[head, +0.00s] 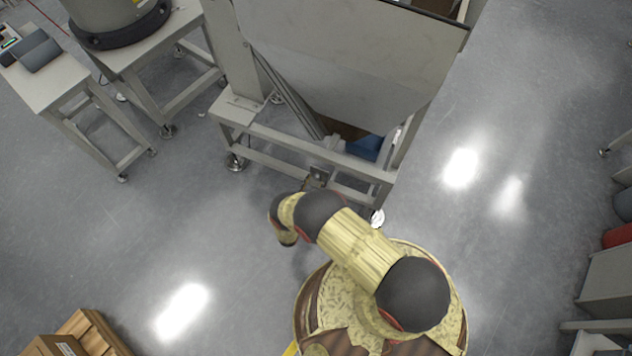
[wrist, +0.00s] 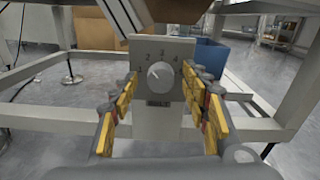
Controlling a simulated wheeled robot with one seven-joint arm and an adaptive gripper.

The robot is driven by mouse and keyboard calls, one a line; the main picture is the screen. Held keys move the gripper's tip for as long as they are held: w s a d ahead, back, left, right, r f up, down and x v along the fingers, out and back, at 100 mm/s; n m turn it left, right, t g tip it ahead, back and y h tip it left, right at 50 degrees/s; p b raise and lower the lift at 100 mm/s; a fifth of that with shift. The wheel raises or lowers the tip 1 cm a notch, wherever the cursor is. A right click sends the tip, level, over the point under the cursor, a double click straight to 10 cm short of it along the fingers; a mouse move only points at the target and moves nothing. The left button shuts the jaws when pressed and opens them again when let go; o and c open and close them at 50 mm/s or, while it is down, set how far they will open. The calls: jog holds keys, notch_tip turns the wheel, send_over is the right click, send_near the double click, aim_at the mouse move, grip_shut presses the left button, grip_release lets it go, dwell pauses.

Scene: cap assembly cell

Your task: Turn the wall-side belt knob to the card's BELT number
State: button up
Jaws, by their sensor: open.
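The belt knob (wrist: 160,75) is a small round pale knob on a grey panel (wrist: 144,46) in the wrist view. Numbers including 2, 3 and 4 are printed around it, and a dark label sits below it. Where its pointer stands is too small to read surely. My gripper (wrist: 159,84) is open, with its yellow-padded fingers left and right of the knob and a gap on each side. In the head view the panel (head: 318,175) shows small on the lower frame of the hopper stand, and my fingers are hidden. No card is in view.
The hopper stand (head: 287,137) has grey rails and legs around the panel. A blue bin (wrist: 211,56) is behind it, also in the head view (head: 364,146). Another grey table (head: 137,52) stands at left. Open floor lies on both sides.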

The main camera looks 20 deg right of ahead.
jog(key=shift+w+d, duration=0.35)
jog(key=c, duration=1.1)
jog(key=shift+c, duration=0.2)
